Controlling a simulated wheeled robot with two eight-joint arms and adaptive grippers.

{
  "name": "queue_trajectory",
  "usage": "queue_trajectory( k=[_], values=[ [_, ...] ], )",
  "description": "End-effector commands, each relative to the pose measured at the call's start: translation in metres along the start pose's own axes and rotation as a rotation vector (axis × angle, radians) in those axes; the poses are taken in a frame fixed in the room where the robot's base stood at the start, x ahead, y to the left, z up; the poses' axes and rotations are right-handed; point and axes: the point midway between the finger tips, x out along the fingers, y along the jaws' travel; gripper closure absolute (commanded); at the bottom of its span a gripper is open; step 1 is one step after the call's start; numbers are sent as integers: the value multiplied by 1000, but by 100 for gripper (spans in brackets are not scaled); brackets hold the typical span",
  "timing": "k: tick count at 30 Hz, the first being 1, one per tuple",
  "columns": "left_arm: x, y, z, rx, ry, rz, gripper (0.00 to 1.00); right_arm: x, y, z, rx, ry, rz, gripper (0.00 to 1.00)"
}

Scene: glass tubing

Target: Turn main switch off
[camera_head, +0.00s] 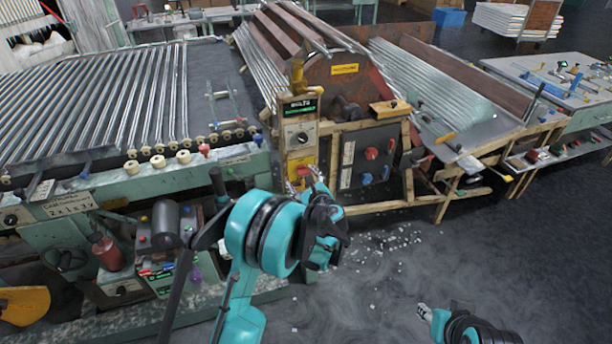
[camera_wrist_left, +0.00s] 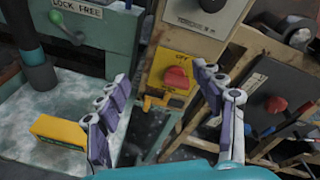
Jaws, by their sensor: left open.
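The main switch appears to be the red knob on a yellow plate (camera_wrist_left: 177,77), low on a wooden-framed control post. In the head view the yellow plate (camera_head: 301,171) is partly covered by my left gripper (camera_head: 304,182). In the left wrist view my left gripper (camera_wrist_left: 160,105) is open and empty, its pale fingers spread wide. The red knob lies beyond the fingertips, between them and nearer the right finger. Contact is not visible. The knob's exact setting is unclear. My right gripper (camera_head: 424,312) shows at the lower right, away from the post; its jaws are too small to read.
A black panel (camera_head: 369,160) with red and blue knobs stands right of the post. A green machine (camera_head: 110,195) with glass tubes is on the left. A yellow block (camera_wrist_left: 58,131) lies at left in the wrist view. Open floor (camera_head: 400,270) with scattered fragments lies in front.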

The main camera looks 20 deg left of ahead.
Motion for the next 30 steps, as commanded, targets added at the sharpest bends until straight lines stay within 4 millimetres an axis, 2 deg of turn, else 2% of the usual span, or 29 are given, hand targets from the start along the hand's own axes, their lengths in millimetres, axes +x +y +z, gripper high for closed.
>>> queue_trajectory(
  k=[1, 3, 6, 10, 14, 24, 30],
  values=[
    [7, -4, -19, 95, -36, -25, 33, 0, 0, 0, 0, 0, 0, 60],
    [13, -7, -37, 220, -85, -51, 33, -1, 0, -1, 0, 0, 0, 60],
    [17, -8, -58, 358, -144, -76, 33, -1, 0, -1, 0, 0, 0, 60],
    [18, -8, -74, 462, -189, -92, 33, -1, 0, -1, 0, 0, 0, 60],
    [26, -8, -78, 495, -204, -96, 33, 1, 0, 0, 0, 0, 0, 60],
    [78, -15, -70, 493, -203, -95, 33, 15, 0, 10, 0, 0, 0, 60],
    [93, -18, -66, 492, -203, -95, 33, 18, 0, 13, 0, 0, 0, 60]
  ],
)
